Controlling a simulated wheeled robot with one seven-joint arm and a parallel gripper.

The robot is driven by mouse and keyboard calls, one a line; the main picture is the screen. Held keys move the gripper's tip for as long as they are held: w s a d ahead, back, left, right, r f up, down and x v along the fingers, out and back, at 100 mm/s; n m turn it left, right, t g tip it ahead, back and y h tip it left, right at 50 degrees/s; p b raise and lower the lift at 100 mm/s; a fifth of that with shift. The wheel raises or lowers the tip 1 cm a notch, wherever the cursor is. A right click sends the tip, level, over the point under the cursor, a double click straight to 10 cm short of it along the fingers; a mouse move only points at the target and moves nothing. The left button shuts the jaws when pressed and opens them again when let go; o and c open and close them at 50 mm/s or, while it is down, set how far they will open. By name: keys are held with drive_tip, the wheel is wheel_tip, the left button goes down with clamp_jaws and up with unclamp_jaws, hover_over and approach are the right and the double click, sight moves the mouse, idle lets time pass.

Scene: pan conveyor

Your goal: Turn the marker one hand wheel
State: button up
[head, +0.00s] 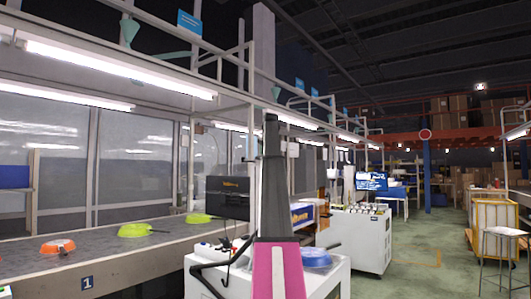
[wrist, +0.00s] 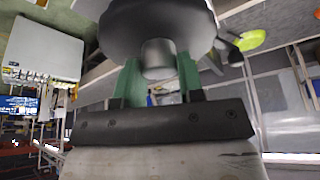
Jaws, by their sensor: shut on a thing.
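The hand wheel (wrist: 157,18) shows in the wrist view as a large dark round body at the top, with a short grey cylinder (wrist: 158,56) sticking out of it toward me. My gripper (wrist: 157,72) has its two green fingers on either side of this cylinder, shut on it. The wheel's upper part is cut off by the frame edge. I cannot make out the wheel or my gripper in the head view.
The conveyor (head: 125,266) carries an orange pan (head: 58,247) and lime-green pans (head: 135,230). A white cabinet (head: 333,277) with a blue pan (head: 315,257) stands behind my arm. A white cart (head: 360,240) is farther back. The floor at right is open, with a stool (head: 503,232).

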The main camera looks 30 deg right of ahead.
drive_tip(key=shift+m, duration=0.5)
drive_tip(key=shift+h, duration=0.3)
drive_tip(key=o, duration=0.9)
drive_tip(key=v, duration=1.1)
drive_tip(key=shift+f, duration=0.1)
